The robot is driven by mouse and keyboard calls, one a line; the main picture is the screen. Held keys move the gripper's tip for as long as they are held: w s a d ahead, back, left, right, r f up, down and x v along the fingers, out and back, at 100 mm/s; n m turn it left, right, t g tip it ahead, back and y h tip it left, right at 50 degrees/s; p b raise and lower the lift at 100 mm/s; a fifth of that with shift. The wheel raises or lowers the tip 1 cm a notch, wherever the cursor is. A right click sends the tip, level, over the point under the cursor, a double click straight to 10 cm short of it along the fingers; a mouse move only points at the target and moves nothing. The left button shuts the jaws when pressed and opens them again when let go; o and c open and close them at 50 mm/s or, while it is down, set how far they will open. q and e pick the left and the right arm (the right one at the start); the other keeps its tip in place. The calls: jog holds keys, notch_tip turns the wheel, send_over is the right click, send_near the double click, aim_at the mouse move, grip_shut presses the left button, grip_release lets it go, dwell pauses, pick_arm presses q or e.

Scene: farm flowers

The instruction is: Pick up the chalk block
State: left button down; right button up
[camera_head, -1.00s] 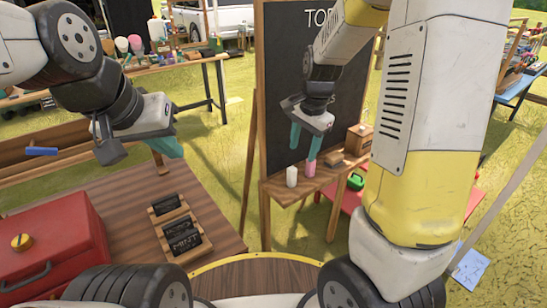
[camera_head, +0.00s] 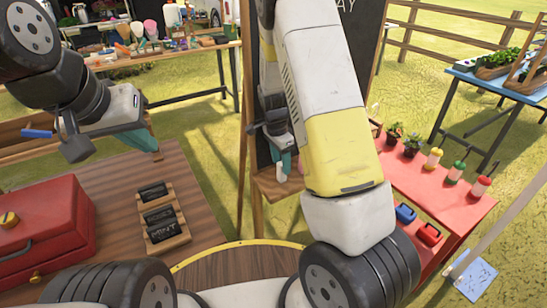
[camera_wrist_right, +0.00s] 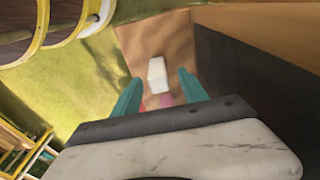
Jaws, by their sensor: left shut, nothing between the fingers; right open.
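A white block (camera_wrist_right: 157,74), which looks like chalk, stands on the wooden ledge (camera_wrist_right: 160,38) of the chalkboard in the right wrist view. A pink piece (camera_wrist_right: 165,99) is just nearer the camera. My right gripper (camera_wrist_right: 158,92) is open, with its teal fingers on either side of the white and pink pieces; I cannot tell whether they touch. In the head view my right gripper (camera_head: 284,160) is at the ledge (camera_head: 278,188) and largely hides the pieces. My left gripper (camera_head: 143,140) is shut and empty above the brown table.
The chalkboard (camera_head: 343,50) rises beside the right gripper. A red table (camera_head: 440,190) with bottles and potted plants stands to the right. A red toolbox (camera_head: 45,225) and a rack (camera_head: 160,211) of small dark signs are on the brown table (camera_head: 105,185).

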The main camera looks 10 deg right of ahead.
jog(key=f, duration=0.4)
jog(key=shift+d, duration=0.2)
grip_shut()
jog(key=shift+r, duration=0.15)
jog(key=shift+r, duration=0.6)
notch_tip(320, 180, up, 2)
jog(key=shift+r, duration=0.15)
jog(key=s+a+r, duration=0.1)
jog(key=s+a, duration=0.8)
jog(key=s, duration=0.4)
jog(key=shift+a+r, duration=0.15)
jog(key=shift+a, duration=0.15)
